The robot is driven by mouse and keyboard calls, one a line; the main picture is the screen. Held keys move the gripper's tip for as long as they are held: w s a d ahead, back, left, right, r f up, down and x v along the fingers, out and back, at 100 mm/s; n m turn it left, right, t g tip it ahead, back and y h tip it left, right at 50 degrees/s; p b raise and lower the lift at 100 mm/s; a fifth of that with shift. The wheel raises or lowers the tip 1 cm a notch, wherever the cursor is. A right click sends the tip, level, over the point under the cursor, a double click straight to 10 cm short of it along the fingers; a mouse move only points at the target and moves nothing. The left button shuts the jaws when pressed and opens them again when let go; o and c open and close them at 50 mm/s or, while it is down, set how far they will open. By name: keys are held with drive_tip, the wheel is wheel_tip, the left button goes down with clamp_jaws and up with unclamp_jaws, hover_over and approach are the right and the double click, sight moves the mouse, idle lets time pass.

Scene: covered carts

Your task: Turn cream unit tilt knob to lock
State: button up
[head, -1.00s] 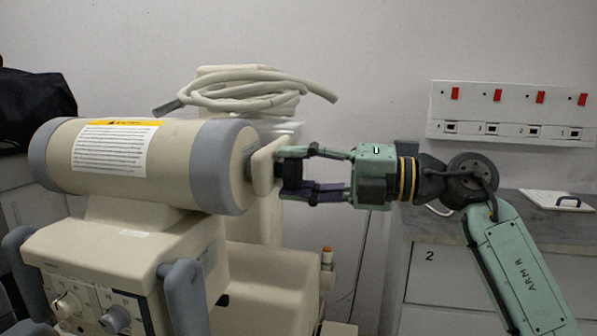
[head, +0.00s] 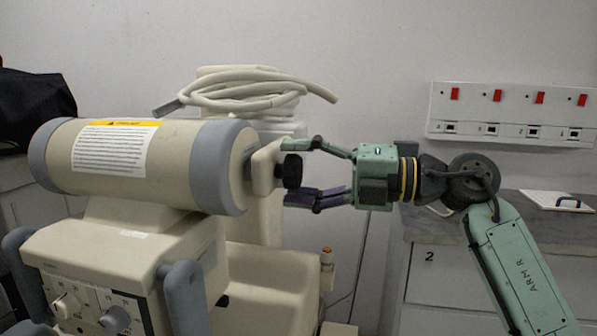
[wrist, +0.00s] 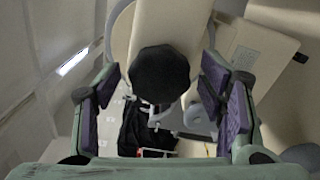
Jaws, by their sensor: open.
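The black tilt knob (head: 291,171) sticks out from the right side of a cream bracket (head: 265,168) at the end of the cream unit's cylinder (head: 172,160). My gripper (head: 302,172) is open, one finger above the knob and one below, with clear gaps to both. In the wrist view the round, lobed knob (wrist: 160,74) lies between the purple finger pads of my gripper (wrist: 159,92), which stand apart from it on both sides. No lock marking is readable by the knob.
Coiled pale hose (head: 245,92) lies on the unit behind the cylinder. A grey counter (head: 480,217) with drawers stands behind my arm. A wall panel with red switches (head: 512,112) is at the right. A dark bag (head: 35,105) sits at the far left.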

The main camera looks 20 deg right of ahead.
drive_tip(key=v, duration=1.2)
